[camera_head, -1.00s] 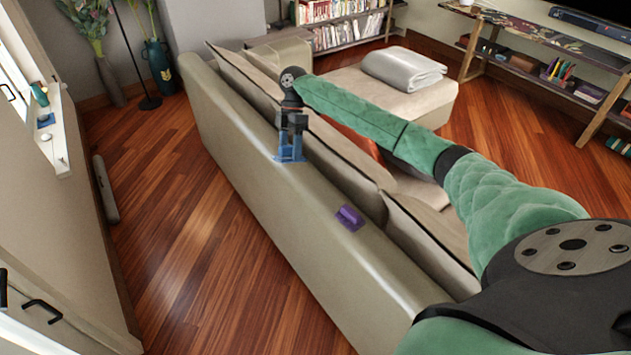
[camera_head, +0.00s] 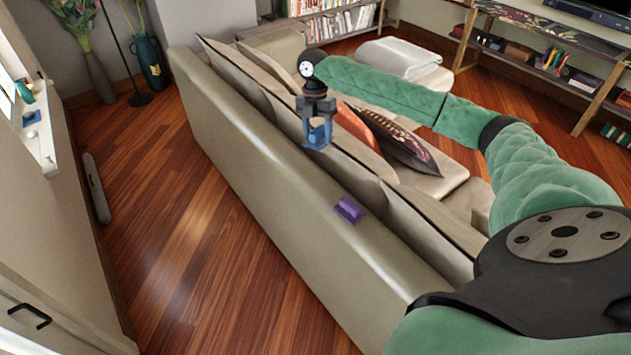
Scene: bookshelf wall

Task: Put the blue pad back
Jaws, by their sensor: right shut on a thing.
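The blue pad (camera_head: 318,138) is in my right gripper (camera_head: 318,128), which points down above the top of the sofa's back. The gripper is shut on the pad, and its fingers partly hide it. A gap below the pad is hard to judge, but it seems lifted off the sofa back. A purple pad (camera_head: 350,209) lies on top of the beige sofa's back (camera_head: 255,175), nearer to me and apart from the gripper. My left gripper is not in view.
A window sill (camera_head: 48,140) at the left carries small items, one of them blue (camera_head: 32,117). Cushions (camera_head: 405,150) lie on the sofa beyond my arm. A folded grey blanket (camera_head: 398,57) lies farther back. The wooden floor (camera_head: 180,240) left of the sofa is mostly clear.

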